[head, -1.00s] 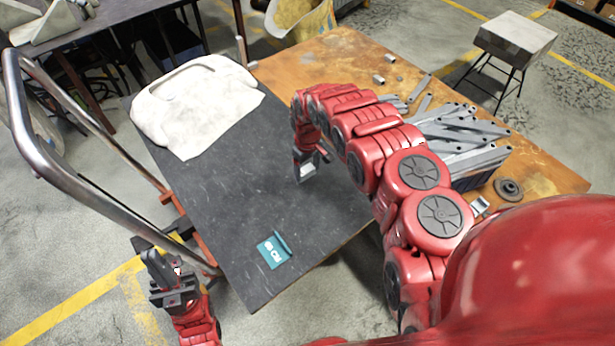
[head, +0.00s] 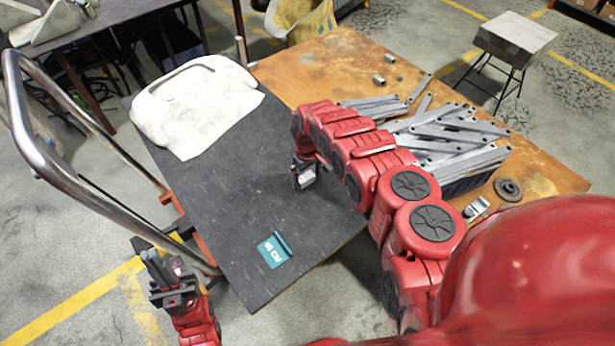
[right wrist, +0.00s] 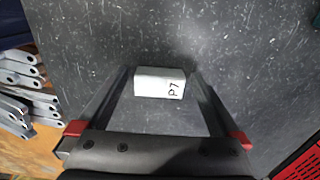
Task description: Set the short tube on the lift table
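The short tube is a small pale grey block-like piece marked "P7". It lies across the space between my right fingertips in the right wrist view (right wrist: 158,83) and shows small in the head view (head: 307,177). My right gripper (right wrist: 160,85) is closed on its two ends, over the dark lift table top (head: 225,210). Whether the tube touches the top I cannot tell. My left gripper (head: 165,268) is empty, off the table's near left corner; its finger gap is unclear.
A white cloth (head: 195,105) covers the far left of the lift table. A metal handle (head: 110,150) rises at left. The dark middle is clear.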

